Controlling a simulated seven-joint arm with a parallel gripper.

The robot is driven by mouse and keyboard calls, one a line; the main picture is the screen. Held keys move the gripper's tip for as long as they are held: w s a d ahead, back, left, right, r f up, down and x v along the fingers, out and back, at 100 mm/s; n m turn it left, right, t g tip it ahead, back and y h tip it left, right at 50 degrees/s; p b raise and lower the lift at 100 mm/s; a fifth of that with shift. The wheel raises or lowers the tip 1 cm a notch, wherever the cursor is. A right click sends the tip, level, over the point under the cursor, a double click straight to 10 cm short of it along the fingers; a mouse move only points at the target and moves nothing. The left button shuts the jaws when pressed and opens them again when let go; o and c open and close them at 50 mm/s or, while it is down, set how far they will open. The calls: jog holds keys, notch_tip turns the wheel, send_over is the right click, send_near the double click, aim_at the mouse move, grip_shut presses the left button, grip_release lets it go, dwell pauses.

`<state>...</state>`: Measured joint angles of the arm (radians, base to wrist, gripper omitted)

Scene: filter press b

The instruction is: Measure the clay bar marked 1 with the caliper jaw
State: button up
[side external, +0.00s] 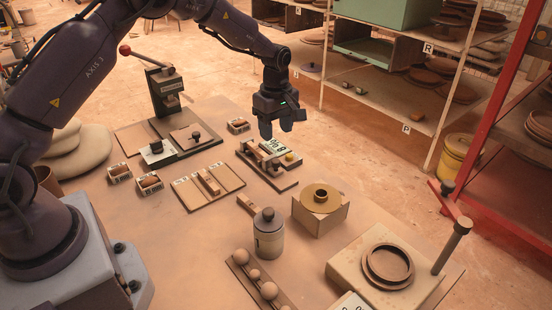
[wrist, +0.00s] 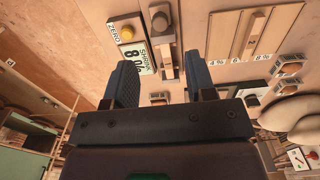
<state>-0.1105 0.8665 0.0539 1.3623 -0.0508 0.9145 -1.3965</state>
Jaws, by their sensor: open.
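The caliper (side external: 270,172) sits on the table with a dark knob, a yellow button and a display that reads 8 % beside the word SHRINK. In the wrist view, the caliper's display (wrist: 137,60) is on the left and its dark knob (wrist: 160,19) near the top. My gripper (side external: 282,127) is open and empty, above the caliper and apart from it. A clay bar (side external: 209,182) lies on the slotted board (side external: 188,194) to the left of the caliper; I cannot read a 1 on it. The wrist view also shows this bar (wrist: 251,30).
Small boxes with clay pieces (side external: 120,172) stand to the left, and another box (side external: 238,125) behind the caliper. A press (side external: 166,95) stands at the back left. A lidded jar (side external: 268,236) and a block with a brass ring (side external: 320,205) stand in front.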

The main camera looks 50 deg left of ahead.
aim_at(276, 161)
notch_tip(276, 161, down, 10)
jog(key=shift+r, duration=0.25)
grip_shut()
